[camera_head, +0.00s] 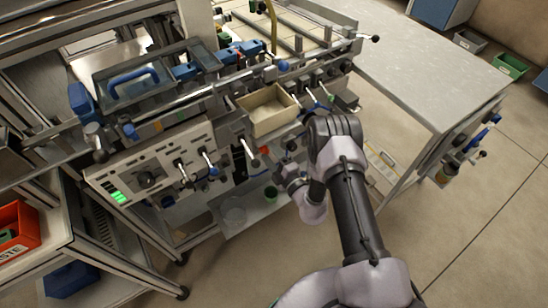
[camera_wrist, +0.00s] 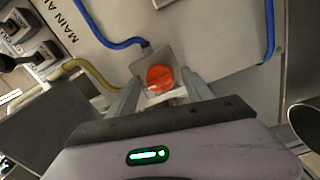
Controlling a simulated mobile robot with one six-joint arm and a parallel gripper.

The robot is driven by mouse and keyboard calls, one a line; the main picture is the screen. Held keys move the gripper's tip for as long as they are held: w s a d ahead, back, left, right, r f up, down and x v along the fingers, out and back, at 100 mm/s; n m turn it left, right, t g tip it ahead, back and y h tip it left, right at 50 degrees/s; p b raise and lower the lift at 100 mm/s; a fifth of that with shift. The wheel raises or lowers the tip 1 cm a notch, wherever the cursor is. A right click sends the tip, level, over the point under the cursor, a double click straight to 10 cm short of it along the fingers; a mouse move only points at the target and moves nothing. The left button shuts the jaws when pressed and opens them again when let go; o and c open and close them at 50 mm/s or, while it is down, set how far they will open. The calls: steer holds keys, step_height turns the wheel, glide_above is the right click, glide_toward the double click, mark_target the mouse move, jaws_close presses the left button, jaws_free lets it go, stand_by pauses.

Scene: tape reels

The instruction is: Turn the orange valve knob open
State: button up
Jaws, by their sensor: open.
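The orange valve knob (camera_wrist: 160,77) is round and sits on a grey square mount on a pale panel in the wrist view. My gripper (camera_wrist: 160,84) is open, with one finger to the left of the knob and one to the right. I cannot tell whether either finger touches it. In the head view, a small orange spot (camera_head: 264,150) under the machine's front may be the knob. My gripper (camera_head: 283,171) is beside it there, largely hidden by my own wrist.
A blue hose (camera_wrist: 107,38) and a yellow hose (camera_wrist: 82,66) run close to the knob's mount. A cardboard bin (camera_head: 268,125) and several levers (camera_head: 208,160) are on the machine front. A grey table (camera_head: 425,65) stands at the right.

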steer(key=p+v, duration=0.5)
steer(key=v, duration=1.2)
steer(key=shift+s+d, duration=0.1)
steer(key=shift+d, duration=0.05)
